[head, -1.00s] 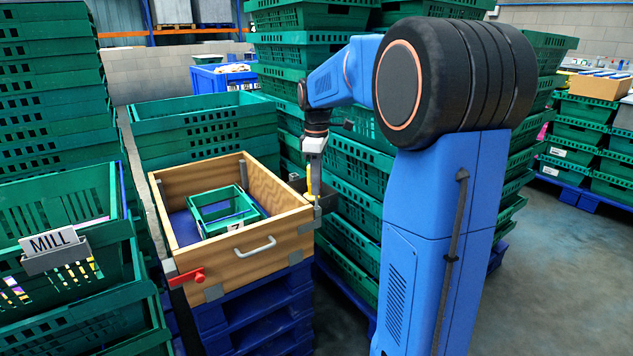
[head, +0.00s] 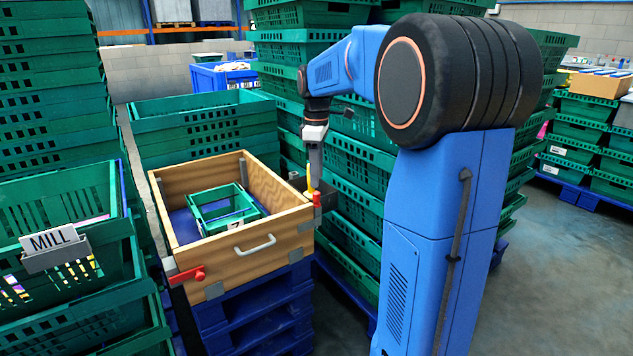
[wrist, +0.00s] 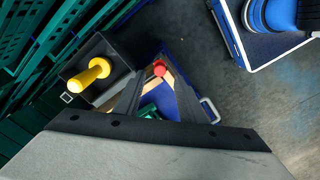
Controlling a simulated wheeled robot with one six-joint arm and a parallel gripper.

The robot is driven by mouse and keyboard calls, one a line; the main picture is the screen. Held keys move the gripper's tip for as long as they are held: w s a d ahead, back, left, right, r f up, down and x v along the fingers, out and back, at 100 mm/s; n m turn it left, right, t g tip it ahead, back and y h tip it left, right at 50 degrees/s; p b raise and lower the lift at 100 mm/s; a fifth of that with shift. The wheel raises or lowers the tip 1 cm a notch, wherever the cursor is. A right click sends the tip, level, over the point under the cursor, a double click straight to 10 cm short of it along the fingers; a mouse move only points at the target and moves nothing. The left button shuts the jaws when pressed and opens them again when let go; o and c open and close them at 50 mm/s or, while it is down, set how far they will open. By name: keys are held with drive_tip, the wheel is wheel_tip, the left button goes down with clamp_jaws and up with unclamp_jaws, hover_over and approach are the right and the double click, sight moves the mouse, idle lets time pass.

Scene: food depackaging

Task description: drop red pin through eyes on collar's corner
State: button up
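The wooden collar (head: 255,257) sits on blue pallets. A red pin (head: 317,200) stands upright at its front right corner, at the grey bracket; how deep it sits in the eyes is hidden. My gripper (head: 315,182) is just above that corner. In the wrist view the red pin head (wrist: 159,69) shows between the tips of my gripper (wrist: 157,72), with the fingers apart and the pin free of them.
A dark holder (wrist: 85,55) with a yellow-handled tool (wrist: 93,76) is close beside the corner. A green crate (head: 228,222) stands inside the collar. Stacked green crates (head: 355,165) rise behind my arm. The floor (head: 560,270) at right is clear.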

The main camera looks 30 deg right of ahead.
wheel_tip(320, 180, up, 10)
drive_tip(key=s+a+f+m+t, duration=0.1)
drive_tip(key=s+a+f+m, duration=0.15)
drive_tip(key=s+a, duration=0.55)
drive_tip(key=s+a+f+m+t, duration=0.2)
drive_tip(key=s+a+f+m, duration=0.1)
drive_tip(key=s+f, duration=0.5)
drive_tip(key=s+a+f+m+t, duration=0.1)
drive_tip(key=s+a+f+m, duration=0.3)
drive_tip(key=s+f, duration=0.4)
drive_tip(key=s, duration=0.6)
drive_tip(key=shift+a+f+t, duration=0.25)
drive_tip(key=shift+a+t, duration=0.15)
drive_tip(key=shift+s, duration=0.1)
